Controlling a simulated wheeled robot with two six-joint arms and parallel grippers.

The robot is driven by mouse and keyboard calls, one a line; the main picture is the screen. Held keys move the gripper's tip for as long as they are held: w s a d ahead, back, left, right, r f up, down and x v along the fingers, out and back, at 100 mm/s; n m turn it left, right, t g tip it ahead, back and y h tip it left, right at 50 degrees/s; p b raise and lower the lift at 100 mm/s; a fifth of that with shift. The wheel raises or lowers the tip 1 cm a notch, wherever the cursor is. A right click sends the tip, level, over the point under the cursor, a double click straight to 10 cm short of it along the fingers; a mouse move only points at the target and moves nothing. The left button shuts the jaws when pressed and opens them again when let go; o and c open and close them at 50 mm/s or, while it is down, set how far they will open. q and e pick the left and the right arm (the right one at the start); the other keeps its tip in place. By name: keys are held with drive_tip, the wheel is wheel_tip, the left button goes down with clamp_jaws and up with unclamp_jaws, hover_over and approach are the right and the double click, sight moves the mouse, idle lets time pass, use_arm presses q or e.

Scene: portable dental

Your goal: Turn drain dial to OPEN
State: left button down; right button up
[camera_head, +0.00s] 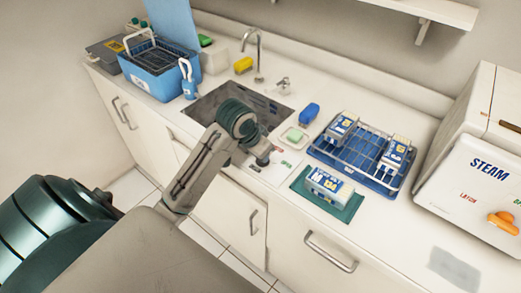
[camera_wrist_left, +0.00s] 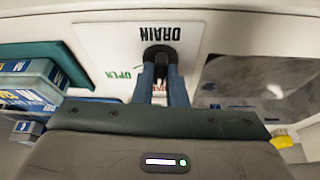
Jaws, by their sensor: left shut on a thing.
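The drain dial (camera_wrist_left: 159,53) is a dark knob on a white plate (camera_wrist_left: 95,42) that reads DRAIN, upside down in the left wrist view, with a green OPEN mark beside it. In the head view the plate (camera_head: 284,163) lies on the counter in front of the sink. My left gripper (camera_wrist_left: 160,82) is shut on the dial, its two blue-grey fingers on either side. In the head view the left gripper (camera_head: 262,158) reaches down at the plate, and my arm hides most of the dial. Which mark the dial points to I cannot tell. My right gripper is not in view.
The sink (camera_head: 262,107) and faucet (camera_head: 258,55) are behind the gripper. A STEAM machine (camera_head: 480,185) is at far right.

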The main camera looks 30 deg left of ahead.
use_arm(q)
drive_tip(key=m+p, duration=0.1)
drive_tip(key=p, duration=0.1)
drive_tip(key=m+h+p, duration=0.1)
drive_tip(key=m+p, duration=0.1)
drive_tip(key=m+g+p, duration=0.1)
drive_tip(key=m, duration=0.1)
drive_tip(key=shift+w+a+r+h+p, duration=0.1)
drive_tip(key=shift+a+r+h+p, duration=0.15)
drive_tip(key=shift+h+p, duration=0.15)
drive_tip(key=shift+m, duration=0.5)
drive_tip(key=m+p, duration=0.1)
drive_tip(key=m+g+h, duration=0.1)
drive_tip(key=m, duration=0.1)
drive_tip(key=shift+w+f+m+p, duration=0.15)
drive_tip(key=shift+f+m+p, duration=0.05)
drive_tip(key=shift+m+p, duration=0.15)
drive_tip(key=shift+a+m+g+h, duration=0.1)
drive_tip(key=shift+m+g+h, duration=0.2)
drive_tip(key=shift+m, duration=0.25)
drive_tip(key=c, duration=1.6)
unclamp_jaws()
drive_tip(key=shift+o, duration=0.7)
